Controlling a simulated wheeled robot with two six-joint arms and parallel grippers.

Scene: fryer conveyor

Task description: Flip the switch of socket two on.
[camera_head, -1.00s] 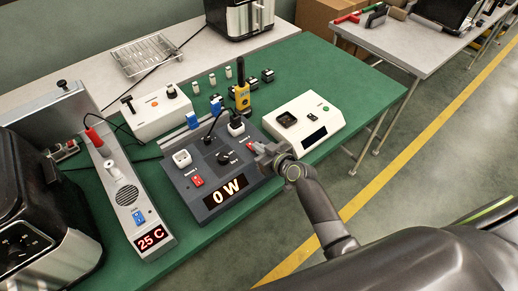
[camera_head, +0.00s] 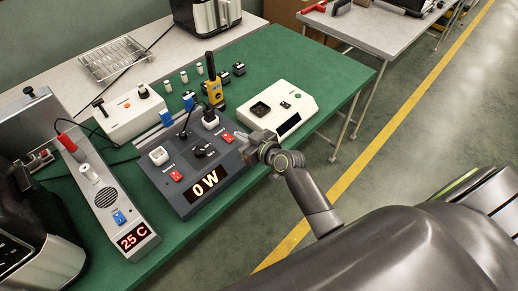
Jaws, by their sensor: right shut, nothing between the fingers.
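The dark grey socket panel (camera_head: 190,204) sits on the green table mat, and its display (camera_head: 206,184) reads 0 W. The red switch of the right-hand socket (camera_head: 227,138), which I take as socket two, is visible beside my right gripper (camera_head: 240,136). The gripper is shut and empty, its tips just right of that switch; I cannot tell whether they touch it. The right socket (camera_head: 210,119) has a dark plug in it. The left socket (camera_head: 158,156) is white, with its own red switch (camera_head: 176,176) below. My left gripper is out of view.
A grey device (camera_head: 131,237) reading 25 C stands to the left. An air fryer (camera_head: 40,235) fills the lower left. The mat's right part is clear.

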